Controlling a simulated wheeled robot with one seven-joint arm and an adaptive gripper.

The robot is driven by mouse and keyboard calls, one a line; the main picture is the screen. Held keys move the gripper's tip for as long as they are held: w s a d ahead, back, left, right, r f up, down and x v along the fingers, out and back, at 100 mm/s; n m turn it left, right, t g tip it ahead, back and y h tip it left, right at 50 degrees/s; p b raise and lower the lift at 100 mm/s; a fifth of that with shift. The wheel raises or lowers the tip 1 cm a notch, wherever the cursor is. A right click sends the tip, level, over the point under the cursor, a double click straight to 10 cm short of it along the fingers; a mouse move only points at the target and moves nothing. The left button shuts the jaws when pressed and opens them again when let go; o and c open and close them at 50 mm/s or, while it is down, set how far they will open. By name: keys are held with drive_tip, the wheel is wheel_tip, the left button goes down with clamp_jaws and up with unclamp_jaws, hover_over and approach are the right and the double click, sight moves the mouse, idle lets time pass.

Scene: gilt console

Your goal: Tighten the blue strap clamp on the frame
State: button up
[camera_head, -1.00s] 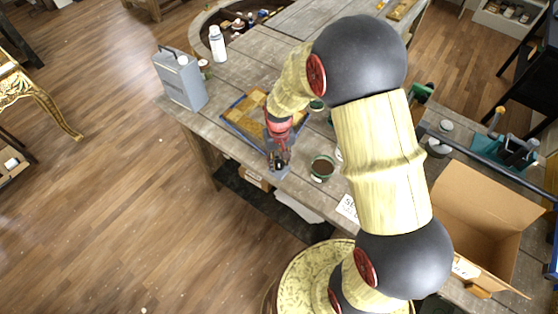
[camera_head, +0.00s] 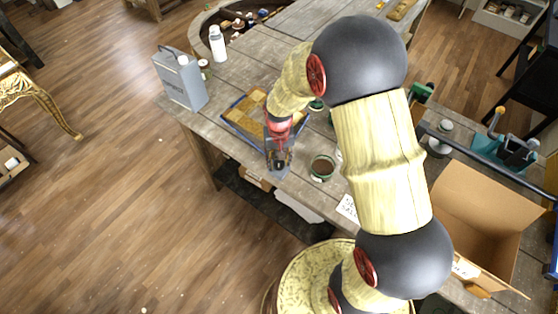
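A blue-edged frame (camera_head: 236,118) with a tan, gold-toned inside lies on the grey wooden workbench (camera_head: 262,72). The blue along its edge may be the strap; the clamp itself is too small to make out. My gripper (camera_head: 279,168) is at the frame's near right corner, close to the bench's front edge, below the red wrist part of my arm. My arm and gripper hide part of the frame's right side. The fingers are small and blurred, so I cannot tell whether they are open or touch anything.
A grey metal can (camera_head: 180,80) and a white bottle (camera_head: 217,44) stand left of and behind the frame. A round green-rimmed pot (camera_head: 322,167) stands just right of my gripper. An open cardboard box (camera_head: 480,225) and a teal tool holder (camera_head: 490,147) are at right.

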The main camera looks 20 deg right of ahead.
sight(279, 163)
drive_tip(key=shift+o, duration=1.2)
wheel_tip(279, 163, up, 12)
